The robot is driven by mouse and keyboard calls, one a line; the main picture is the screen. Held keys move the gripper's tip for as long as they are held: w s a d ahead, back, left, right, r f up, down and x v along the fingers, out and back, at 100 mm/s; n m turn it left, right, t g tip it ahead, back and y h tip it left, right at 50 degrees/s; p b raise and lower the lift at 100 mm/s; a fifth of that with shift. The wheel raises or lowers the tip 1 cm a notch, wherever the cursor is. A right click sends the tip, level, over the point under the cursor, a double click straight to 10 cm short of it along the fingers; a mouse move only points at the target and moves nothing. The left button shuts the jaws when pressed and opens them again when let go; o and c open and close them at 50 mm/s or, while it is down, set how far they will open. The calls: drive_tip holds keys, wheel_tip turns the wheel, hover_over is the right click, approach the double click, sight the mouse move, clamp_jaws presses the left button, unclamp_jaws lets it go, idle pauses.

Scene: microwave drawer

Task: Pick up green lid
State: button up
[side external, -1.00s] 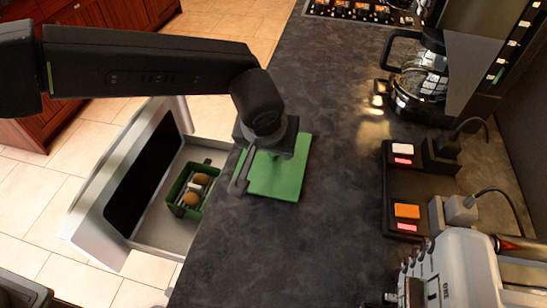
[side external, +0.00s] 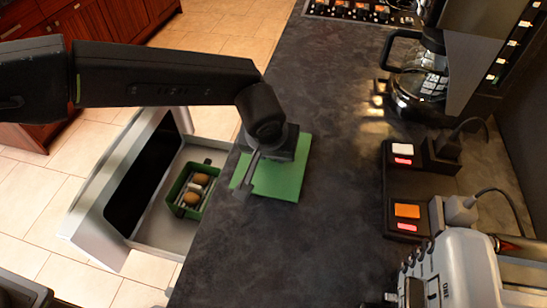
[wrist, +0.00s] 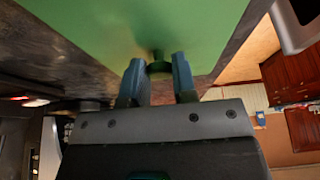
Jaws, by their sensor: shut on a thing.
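The green lid (side external: 278,182) is a flat square at the left edge of the dark counter. My gripper (side external: 287,153) is over its far half and hides part of it in the side view. In the wrist view the lid (wrist: 120,25) fills the top, and my gripper (wrist: 158,78) has its two fingers on either side of the lid's round knob (wrist: 159,68), shut on it. I cannot tell whether the lid rests on the counter or is slightly above it.
A green container (side external: 181,184) with brown round items sits in the open microwave drawer (side external: 160,233), left of and below the counter. A coffee maker (side external: 418,87) and lit switches (side external: 407,211) stand at the right. The middle of the counter (side external: 335,190) is clear.

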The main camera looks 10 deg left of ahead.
drive_tip(key=shift+c, duration=0.6)
drive_tip(key=shift+r, duration=0.6)
drive_tip(key=r, duration=0.2)
drive_tip(key=a+r, duration=0.1)
drive_tip(key=shift+w+r, duration=0.15)
drive_tip(key=shift+r, duration=0.2)
drive_tip(key=w+a+r, duration=0.2)
drive_tip(key=a+r, duration=0.8)
drive_tip(key=r, duration=0.1)
drive_tip(key=w+a, duration=0.4)
drive_tip(key=a, duration=1.3)
drive_tip(key=shift+m, duration=0.3)
drive_tip(key=shift+w+d+f, duration=0.1)
drive_tip(key=shift+d+f, duration=0.05)
drive_tip(key=shift+f, duration=10.85)
drive_tip(key=shift+w+d+f, duration=0.1)
drive_tip(key=shift+f, duration=10.9)
